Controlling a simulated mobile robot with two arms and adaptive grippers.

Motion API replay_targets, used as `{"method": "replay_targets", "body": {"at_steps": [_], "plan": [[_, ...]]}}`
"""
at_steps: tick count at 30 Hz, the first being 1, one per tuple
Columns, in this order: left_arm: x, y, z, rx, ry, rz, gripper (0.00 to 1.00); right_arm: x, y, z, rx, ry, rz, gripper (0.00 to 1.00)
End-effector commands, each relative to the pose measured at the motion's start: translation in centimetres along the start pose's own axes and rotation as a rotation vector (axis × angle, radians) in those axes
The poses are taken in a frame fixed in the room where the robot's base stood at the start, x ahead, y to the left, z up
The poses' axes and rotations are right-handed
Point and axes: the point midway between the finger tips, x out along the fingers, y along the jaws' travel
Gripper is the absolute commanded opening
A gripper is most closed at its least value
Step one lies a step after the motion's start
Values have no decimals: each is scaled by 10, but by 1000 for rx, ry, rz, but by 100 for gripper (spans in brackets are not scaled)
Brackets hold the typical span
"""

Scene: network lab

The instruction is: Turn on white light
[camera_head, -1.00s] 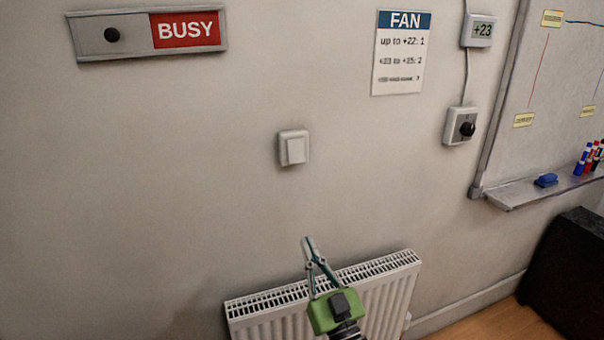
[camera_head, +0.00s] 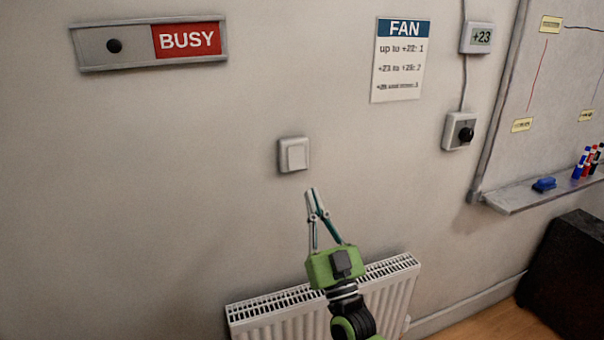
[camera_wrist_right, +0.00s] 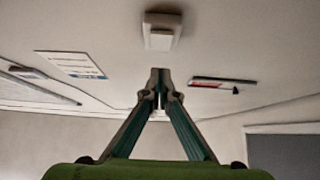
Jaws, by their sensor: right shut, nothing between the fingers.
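A white square wall switch (camera_head: 293,155) is on the wall near the middle of the head view. It also shows at the top centre of the right wrist view (camera_wrist_right: 161,32). My right gripper (camera_head: 312,191) is green with slim fingers. It is shut and empty, a little below the switch in the head view and apart from it in the picture. In the right wrist view the fingertips (camera_wrist_right: 160,74) meet just below the switch. I cannot tell the exact gap to the wall. My left gripper is not in view.
A white radiator (camera_head: 390,290) stands below. A BUSY sign (camera_head: 187,40) is at upper left. The wall around the switch is clear.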

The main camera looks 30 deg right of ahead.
Motion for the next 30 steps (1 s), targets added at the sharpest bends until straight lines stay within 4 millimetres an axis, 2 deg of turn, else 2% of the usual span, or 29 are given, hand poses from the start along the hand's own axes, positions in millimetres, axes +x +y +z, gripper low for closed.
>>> {"method": "replay_targets", "body": {"at_steps": [1,5,10,16,26,30], "plan": [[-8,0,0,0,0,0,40,15,0,-4,0,2,-1,0],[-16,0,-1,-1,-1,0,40,42,0,-3,0,2,-1,0],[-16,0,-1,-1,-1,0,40,57,0,18,-1,-2,-1,0],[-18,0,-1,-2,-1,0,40,66,0,28,0,-1,-1,0],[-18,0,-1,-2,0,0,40,66,0,29,0,-2,-1,0],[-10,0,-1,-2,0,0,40,65,0,33,1,9,0,0]]}}
